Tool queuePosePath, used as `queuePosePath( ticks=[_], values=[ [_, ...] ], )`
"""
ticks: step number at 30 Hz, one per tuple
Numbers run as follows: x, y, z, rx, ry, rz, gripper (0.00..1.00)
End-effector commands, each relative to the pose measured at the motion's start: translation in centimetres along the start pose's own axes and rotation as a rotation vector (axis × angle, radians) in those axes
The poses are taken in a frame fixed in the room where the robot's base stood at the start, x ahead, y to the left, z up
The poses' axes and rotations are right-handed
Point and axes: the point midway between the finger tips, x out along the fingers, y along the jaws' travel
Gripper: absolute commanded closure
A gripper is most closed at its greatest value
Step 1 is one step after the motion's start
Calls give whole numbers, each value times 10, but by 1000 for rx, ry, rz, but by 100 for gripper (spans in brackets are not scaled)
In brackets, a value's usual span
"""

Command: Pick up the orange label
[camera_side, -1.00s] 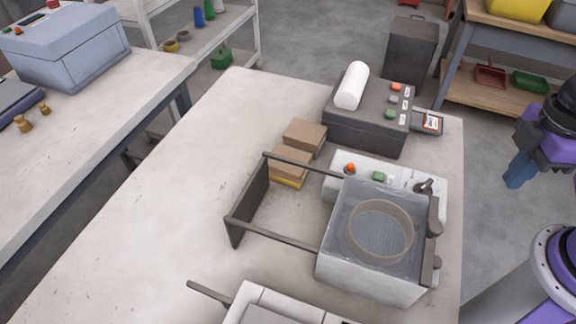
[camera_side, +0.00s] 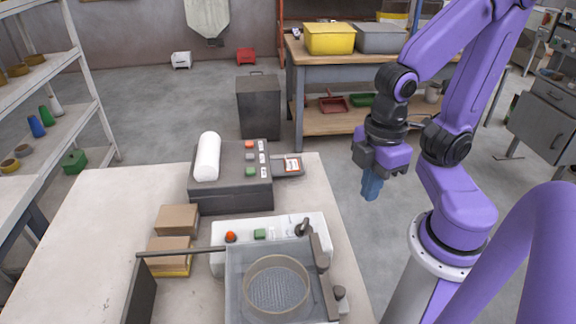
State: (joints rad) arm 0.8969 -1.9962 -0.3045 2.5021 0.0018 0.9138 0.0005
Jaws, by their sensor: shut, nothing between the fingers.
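A small dark tray (camera_side: 289,170) juts from the right side of a dark grey box (camera_side: 231,188). On the tray lies a small white label with an orange-red part (camera_side: 292,165). The box top also carries an orange patch (camera_side: 249,144), a grey one and a green one, with small white tags beside them. I cannot tell for sure which is the orange label. My gripper (camera_side: 371,189), with blue fingers, points down right of the tray, over the floor beyond the table's edge. It is shut and empty, touching nothing.
A white roll (camera_side: 208,157) lies on the box. Cardboard boxes (camera_side: 177,219) stand in front of it at left. A machine with a clear cover and a round ring (camera_side: 276,285) takes up the near table. The table's left part (camera_side: 90,230) is clear.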

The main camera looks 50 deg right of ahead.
Motion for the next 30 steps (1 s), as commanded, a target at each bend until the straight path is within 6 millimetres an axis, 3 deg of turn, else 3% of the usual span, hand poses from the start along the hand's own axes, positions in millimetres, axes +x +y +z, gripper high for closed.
queuePosePath(
  ticks=[11,15,25,30],
  values=[
    [0,0,0,0,0,0,100],
    [0,0,0,0,0,0,64],
    [-1,2,-2,18,0,0,64],
    [-5,24,-21,180,-4,3,64]
  ],
)
